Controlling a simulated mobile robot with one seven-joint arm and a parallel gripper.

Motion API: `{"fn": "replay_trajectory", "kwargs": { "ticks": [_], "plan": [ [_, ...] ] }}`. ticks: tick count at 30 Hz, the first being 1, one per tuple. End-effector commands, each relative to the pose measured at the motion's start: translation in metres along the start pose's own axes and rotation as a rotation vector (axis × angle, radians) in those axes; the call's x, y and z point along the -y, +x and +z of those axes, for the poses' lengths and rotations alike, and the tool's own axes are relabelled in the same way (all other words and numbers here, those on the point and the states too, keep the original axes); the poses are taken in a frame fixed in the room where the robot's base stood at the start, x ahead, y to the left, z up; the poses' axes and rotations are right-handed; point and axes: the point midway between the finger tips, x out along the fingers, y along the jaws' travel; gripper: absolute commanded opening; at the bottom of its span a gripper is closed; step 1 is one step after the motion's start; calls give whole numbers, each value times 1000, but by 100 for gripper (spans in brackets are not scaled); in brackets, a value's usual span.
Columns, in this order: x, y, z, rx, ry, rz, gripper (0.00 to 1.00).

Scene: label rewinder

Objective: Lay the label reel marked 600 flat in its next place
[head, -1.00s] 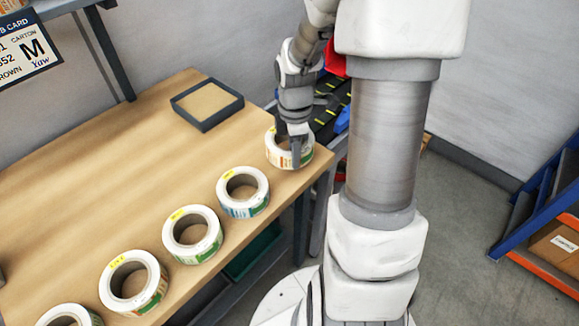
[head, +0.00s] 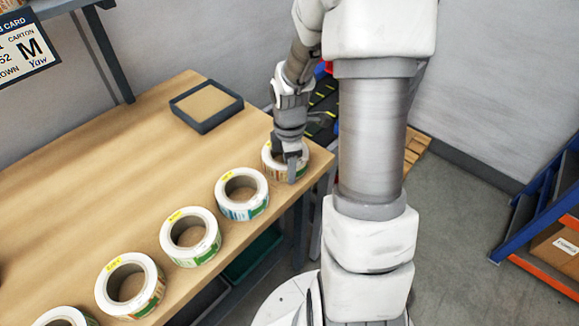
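A white label reel (head: 270,165) with a printed side lies flat, or nearly so, at the far right end of a row of similar reels near the table's right corner. My gripper (head: 284,163) points down at it, with one finger in front of its outer side and the other towards its core. It appears shut on the reel's wall. The gripper hides part of the reel, and its number cannot be read. The nearest reel in the row (head: 230,207) lies flat just to its left and is apart from it.
More reels lie along the table's front edge, including one (head: 179,250) and another (head: 117,304) with yellow tags. A dark square tray (head: 205,124) stands at the back. The middle of the wooden table (head: 100,205) is clear. Blue shelving (head: 530,215) stands at the right.

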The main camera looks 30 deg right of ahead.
Motion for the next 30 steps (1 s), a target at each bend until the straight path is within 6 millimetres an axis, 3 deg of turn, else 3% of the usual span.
{"fn": "replay_trajectory", "kwargs": {
  "ticks": [13, 24, 30],
  "plan": [
    [0, -9, 0, 0, 0, 1, 56],
    [-1, -84, 0, 1, 1, 4, 56],
    [-1, -114, 0, 0, 0, 3, 56]
  ]
}}
